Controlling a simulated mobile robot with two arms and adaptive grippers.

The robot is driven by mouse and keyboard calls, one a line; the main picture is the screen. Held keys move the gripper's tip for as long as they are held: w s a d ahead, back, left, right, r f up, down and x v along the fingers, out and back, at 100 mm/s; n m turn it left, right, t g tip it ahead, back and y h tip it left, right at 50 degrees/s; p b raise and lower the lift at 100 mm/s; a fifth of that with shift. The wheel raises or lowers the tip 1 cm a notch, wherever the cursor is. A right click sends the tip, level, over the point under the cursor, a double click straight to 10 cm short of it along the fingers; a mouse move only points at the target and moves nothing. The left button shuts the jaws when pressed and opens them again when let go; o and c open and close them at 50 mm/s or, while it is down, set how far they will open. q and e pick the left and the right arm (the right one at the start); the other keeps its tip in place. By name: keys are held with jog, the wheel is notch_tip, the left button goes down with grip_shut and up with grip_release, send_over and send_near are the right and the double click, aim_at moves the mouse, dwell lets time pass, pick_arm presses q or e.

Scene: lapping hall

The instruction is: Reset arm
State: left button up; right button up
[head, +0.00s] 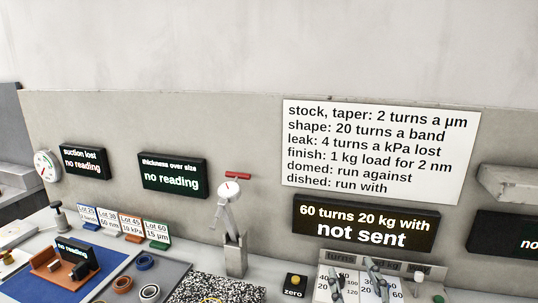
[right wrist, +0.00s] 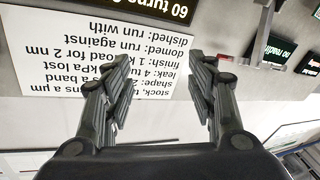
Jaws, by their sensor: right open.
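My right gripper (right wrist: 163,78) is open in the right wrist view, its two dark fingers spread wide with nothing between them. Behind it the wall notice (right wrist: 75,55) appears upside down. My left gripper is not in view.
The bench holds a blue mat (head: 90,287), a brown fixture (head: 62,265), several lot cards (head: 120,226), a speckled plate (head: 215,288), a zero button (head: 295,284) and a lever panel (head: 352,288). Black displays (head: 366,223) hang on the wall. The upper wall is bare.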

jog(key=s+d+f+m+g+h, duration=0.15)
jog(key=s+f+g, duration=0.3)
jog(key=f, duration=0.45)
jog(key=s+d+f+m+g, duration=0.1)
jog(key=s+d+f+g, duration=0.2)
jog(key=s+f, duration=0.35)
jog(key=s+a+f+g+y, duration=0.1)
jog(key=s+f+g, duration=0.7)
jog(key=s+f, duration=0.6)
notch_tip(320, 180, down, 27)
jog(key=s+b, duration=0.2)
jog(key=b, duration=0.2)
jog(key=s+d+f+g+b, duration=0.2)
jog(key=s+d+f+b, duration=0.1)
jog(key=s+f, duration=1.4)
notch_tip(320, 180, down, 3)
jog(key=shift+f+n, duration=0.1)
jog(key=shift+n, duration=0.25)
